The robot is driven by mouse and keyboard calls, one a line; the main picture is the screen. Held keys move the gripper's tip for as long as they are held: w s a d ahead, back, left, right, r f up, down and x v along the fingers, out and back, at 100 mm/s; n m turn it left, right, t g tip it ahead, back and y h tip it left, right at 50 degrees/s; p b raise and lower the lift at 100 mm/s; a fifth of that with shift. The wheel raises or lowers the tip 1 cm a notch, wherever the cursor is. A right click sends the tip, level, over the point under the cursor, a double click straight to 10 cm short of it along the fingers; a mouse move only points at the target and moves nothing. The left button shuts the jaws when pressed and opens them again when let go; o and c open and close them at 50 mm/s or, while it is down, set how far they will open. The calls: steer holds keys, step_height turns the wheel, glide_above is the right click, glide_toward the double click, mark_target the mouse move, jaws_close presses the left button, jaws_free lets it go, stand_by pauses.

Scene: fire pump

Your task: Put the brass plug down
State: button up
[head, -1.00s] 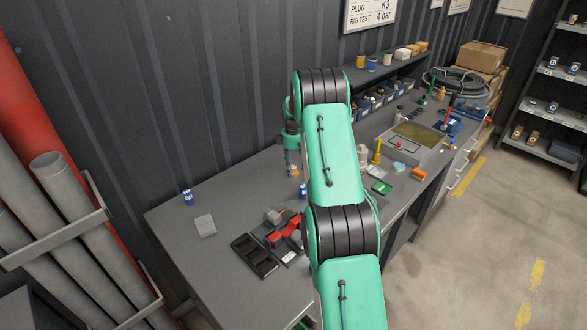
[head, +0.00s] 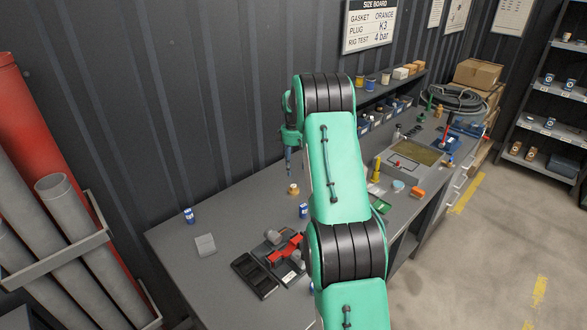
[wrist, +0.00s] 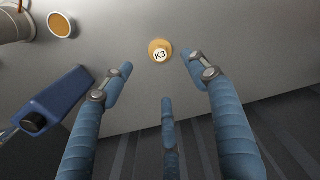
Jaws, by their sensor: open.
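The brass plug (head: 293,189) stands on the grey workbench (head: 235,208), left of my arm in the head view. In the wrist view the brass plug (wrist: 160,49), with a round white K3 label on top, lies just beyond the fingertips. My gripper (head: 289,172) points down above the plug, with a visible gap between them. In the wrist view my gripper (wrist: 159,62) has its blue fingers spread apart and empty. Part of the bench behind my arm is hidden.
A blue bottle-like object (wrist: 55,105) is left of the fingers in the wrist view, near an orange-filled cup (wrist: 62,25). The corrugated wall (head: 215,95) is close behind.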

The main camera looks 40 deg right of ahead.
steer(key=shift+r, duration=0.1)
stand_by(0.5)
steer(key=s+a+r+m+t, duration=0.1)
steer(key=s+a+r, duration=0.2)
steer(key=a+r, duration=1.45)
steer(key=s+a+r+t, duration=0.1)
steer(key=s+a+r, duration=0.2)
steer(key=a, duration=0.2)
steer(key=s+a+r+m+h, duration=0.1)
steer(key=s+a+r, duration=0.2)
steer(key=a, duration=0.2)
steer(key=s+a+r+t, duration=0.1)
steer(key=s+a+r, duration=0.2)
steer(key=a, duration=0.3)
steer(key=s+a+r+m+t, duration=0.1)
steer(key=s+a+r, duration=0.3)
steer(key=s+a, duration=0.95)
steer(key=s+a+f, duration=0.2)
steer(key=s+a, duration=0.1)
steer(key=s, duration=0.5)
steer(key=s+a+f+m+t+y, duration=0.1)
steer(key=s+a+f, duration=0.2)
steer(key=s, duration=0.4)
steer(key=shift+s+a+m+t, duration=0.3)
steer(key=shift+s+a, duration=0.05)
steer(key=shift+a, duration=0.15)
